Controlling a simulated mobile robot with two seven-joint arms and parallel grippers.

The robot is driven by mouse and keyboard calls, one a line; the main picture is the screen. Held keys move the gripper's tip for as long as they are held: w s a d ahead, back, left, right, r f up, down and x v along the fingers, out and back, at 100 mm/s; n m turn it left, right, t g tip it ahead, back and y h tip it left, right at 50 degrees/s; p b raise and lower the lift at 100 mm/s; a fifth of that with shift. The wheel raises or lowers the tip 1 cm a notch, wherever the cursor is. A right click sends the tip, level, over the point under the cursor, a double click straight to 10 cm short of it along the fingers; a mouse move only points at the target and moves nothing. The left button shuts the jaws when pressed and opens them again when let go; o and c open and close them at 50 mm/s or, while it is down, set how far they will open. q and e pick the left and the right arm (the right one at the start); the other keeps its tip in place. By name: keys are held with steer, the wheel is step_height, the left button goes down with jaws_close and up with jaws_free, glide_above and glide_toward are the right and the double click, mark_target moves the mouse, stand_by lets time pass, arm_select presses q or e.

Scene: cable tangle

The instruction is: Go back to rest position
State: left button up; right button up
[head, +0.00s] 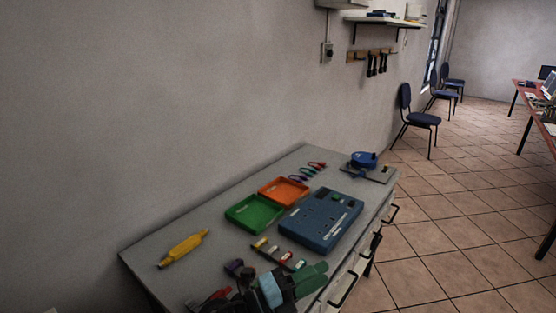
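My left gripper (312,279) shows at the bottom of the head view, dark with a light blue band and green fingers pointing right. It is over the near front edge of the grey workbench (222,222). The two fingers appear close together, but I cannot tell whether they are open or shut. No held object is visible. My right gripper is out of view.
On the bench are a blue panel box (302,228), an orange tray (283,192), a green tray (254,213), a yellow tool (184,248), several small coloured connectors (279,254) and a blue device (363,160). Drawer handles (343,289) stick out in front. Tiled floor (445,230) is clear at right.

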arm_select(q)
steer(key=s+a+f+n+t+y, duration=0.1)
steer(key=a+f+n+t+y, duration=0.35)
steer(key=a+n+y, duration=0.5)
steer(key=s+a+f+n+t+y, duration=0.1)
steer(key=a+f+n+t+y, duration=0.35)
steer(key=a+n, duration=0.8)
steer(key=s+a+f+n+g+y, duration=0.5)
steer(key=s+f+n+g, duration=0.15)
steer(key=s+f, duration=0.35)
steer(key=s+a+f+n+g, duration=0.25)
steer(key=s+g, duration=0.55)
steer(key=s, duration=1)
steer(key=w+d+f+t+h, duration=0.1)
steer(key=w+f+t+h, duration=0.1)
steer(key=w+f+t, duration=0.4)
step_height(320, 180, down, 4)
steer(key=shift+d+r+m+t+h, duration=0.1)
steer(key=shift+d+m+t+h, duration=0.25)
steer(key=shift+t, duration=0.3)
